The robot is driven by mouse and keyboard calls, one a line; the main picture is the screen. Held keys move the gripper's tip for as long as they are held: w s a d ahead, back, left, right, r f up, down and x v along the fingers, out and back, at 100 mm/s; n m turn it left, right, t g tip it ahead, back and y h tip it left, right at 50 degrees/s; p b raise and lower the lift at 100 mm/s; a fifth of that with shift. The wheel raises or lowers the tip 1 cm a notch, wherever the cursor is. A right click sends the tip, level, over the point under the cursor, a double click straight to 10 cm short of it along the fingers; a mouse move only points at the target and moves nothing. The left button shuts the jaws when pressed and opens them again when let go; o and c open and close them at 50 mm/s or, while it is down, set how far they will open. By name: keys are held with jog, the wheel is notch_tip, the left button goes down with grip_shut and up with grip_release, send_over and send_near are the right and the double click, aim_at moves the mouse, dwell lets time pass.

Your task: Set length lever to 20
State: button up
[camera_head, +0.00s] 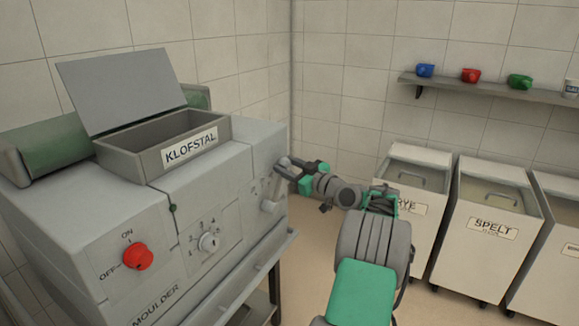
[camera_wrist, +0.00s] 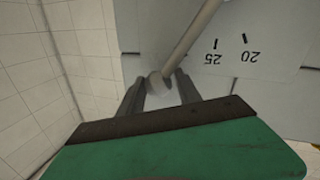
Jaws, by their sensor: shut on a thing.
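The length lever (camera_wrist: 190,38) is a grey rod with a rounded knob, on the front of the grey moulder (camera_head: 140,235). My gripper (camera_wrist: 160,92) is shut on the lever's knob, between its two fingers in the wrist view. In the head view my gripper (camera_head: 288,168) is at the right end of the moulder's front. Scale marks 25 (camera_wrist: 212,59) and 20 (camera_wrist: 249,55) show upside down on the panel. The rod crosses the panel beside the 25 mark, on the side away from 20. The lever's pivot is out of the wrist view.
The moulder front also has a red on/off knob (camera_head: 137,257) and a numbered dial (camera_head: 209,242). An open hopper marked KLOFSTAL (camera_head: 190,146) is on top. Bins marked RYE (camera_head: 411,228) and SPELT (camera_head: 478,245) stand right of my arm, below a shelf (camera_head: 480,90).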

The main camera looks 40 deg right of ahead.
jog(key=shift+d, duration=0.25)
grip_shut()
jog(key=shift+d, duration=0.15)
jog(key=shift+s+b, duration=0.1)
jog(key=shift+b, duration=0.25)
jog(key=shift+s, duration=0.1)
